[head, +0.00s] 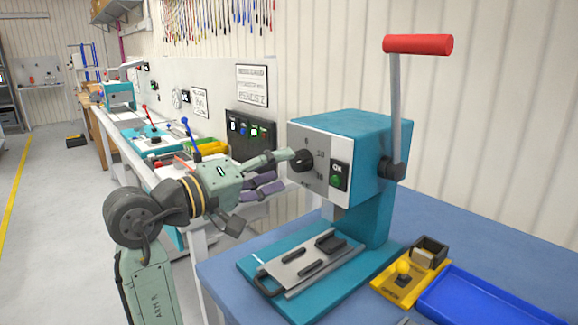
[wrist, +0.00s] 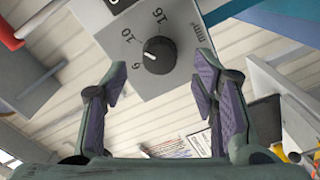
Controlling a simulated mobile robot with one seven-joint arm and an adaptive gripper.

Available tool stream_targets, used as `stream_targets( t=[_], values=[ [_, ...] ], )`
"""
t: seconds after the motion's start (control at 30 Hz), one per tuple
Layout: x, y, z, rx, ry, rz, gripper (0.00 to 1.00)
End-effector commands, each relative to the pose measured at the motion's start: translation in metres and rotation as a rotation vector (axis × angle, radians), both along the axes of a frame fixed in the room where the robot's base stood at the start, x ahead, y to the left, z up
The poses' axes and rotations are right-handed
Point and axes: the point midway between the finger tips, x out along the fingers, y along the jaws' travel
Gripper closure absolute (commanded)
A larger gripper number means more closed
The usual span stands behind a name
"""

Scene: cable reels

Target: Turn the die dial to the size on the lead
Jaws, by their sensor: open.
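The die dial (wrist: 159,55) is a round black knob on the grey front plate of the teal press (head: 352,130). In the wrist view the plate carries the marks 6, 10, 16 and mm². The dial's white pointer faces left, between 6 and 10; I cannot tell exactly where it rests. In the head view the dial (head: 302,160) is partly behind a fingertip. My gripper (head: 284,170) is open in front of the dial. In the wrist view its two fingers (wrist: 158,76) stand either side below the dial, apparently not touching it. I cannot make out the lead.
The press has a red-tipped lever (head: 418,44) and a green OK button (head: 337,181). A yellow holder (head: 396,289) and a blue tray (head: 500,298) lie on the blue bench (head: 440,220). Another bench with tools runs back on the left. The floor aisle (head: 50,200) is clear.

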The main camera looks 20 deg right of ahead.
Motion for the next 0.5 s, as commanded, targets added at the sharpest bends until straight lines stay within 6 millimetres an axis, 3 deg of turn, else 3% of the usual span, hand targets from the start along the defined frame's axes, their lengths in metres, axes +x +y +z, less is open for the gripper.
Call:
stream_targets(
  t=[0.2,0.5],
  values=[
    [-0.016,0.045,0.0,-0.001,0.0,0.003,0.46],
    [-0.027,0.073,0.0,0.0,0.0,0.001,0.46]
  ],
)
